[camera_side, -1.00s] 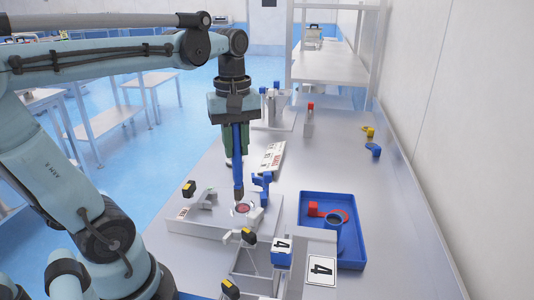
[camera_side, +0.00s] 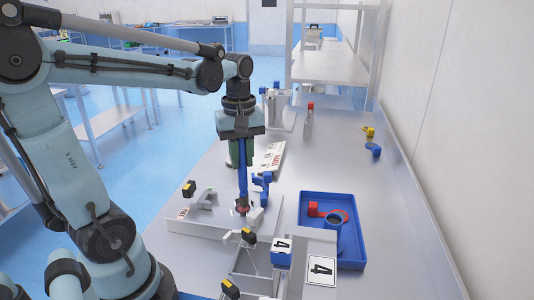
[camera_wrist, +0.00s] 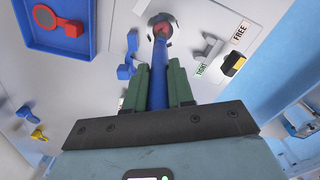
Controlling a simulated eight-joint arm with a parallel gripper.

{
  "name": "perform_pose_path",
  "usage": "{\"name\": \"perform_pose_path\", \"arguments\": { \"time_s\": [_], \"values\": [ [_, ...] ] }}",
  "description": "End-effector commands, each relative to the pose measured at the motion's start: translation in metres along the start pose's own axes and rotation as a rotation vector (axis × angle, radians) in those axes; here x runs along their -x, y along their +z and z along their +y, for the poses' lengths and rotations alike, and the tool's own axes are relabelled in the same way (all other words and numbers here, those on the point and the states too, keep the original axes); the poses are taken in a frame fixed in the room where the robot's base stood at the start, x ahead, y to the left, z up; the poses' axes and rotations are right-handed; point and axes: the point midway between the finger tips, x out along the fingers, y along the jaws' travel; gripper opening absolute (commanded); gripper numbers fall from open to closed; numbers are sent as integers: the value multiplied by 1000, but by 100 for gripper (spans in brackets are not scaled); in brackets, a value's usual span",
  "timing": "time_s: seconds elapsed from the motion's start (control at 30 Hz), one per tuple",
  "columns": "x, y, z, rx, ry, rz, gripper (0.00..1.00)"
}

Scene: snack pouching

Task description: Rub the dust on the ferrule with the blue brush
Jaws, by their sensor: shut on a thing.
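My gripper (camera_side: 241,160) is shut on the blue brush (camera_side: 242,182) and holds it upright, bristle end down. In the wrist view the brush (camera_wrist: 159,72) sits between the green fingers. Its dark tip reaches a small round part with a red area, apparently the ferrule (camera_wrist: 154,19), on the pale fixture plate (camera_side: 185,222). The brush tip covers much of this spot in both views. The tip looks to be at or touching it; exact contact and any dust cannot be made out.
A blue bracket (camera_side: 262,182) stands close right of the brush. A grey clamp (camera_side: 205,199) is on the plate's left. A blue tray (camera_side: 361,256) with red and dark pieces lies right. A blue block marked 4 (camera_side: 281,254) stands in front. The table's right side is mostly clear.

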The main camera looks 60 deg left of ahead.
Motion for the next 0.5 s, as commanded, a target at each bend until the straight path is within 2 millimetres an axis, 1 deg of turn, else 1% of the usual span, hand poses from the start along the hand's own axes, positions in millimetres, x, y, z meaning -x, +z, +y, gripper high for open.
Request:
{"name": "perform_pose_path", "arguments": {
  "time_s": [0.2, 0.37, 0.4, 0.47, 0.5],
  "values": [
    [1, 19, -11, -2, -2, -1, 0],
    [1, 30, -17, 0, -2, -1, 0],
    [4, 28, -16, 1, -2, -1, 0],
    [20, 29, -17, 1, -2, -1, 0],
    [23, 28, -17, 1, -2, -1, 0]
  ]
}}
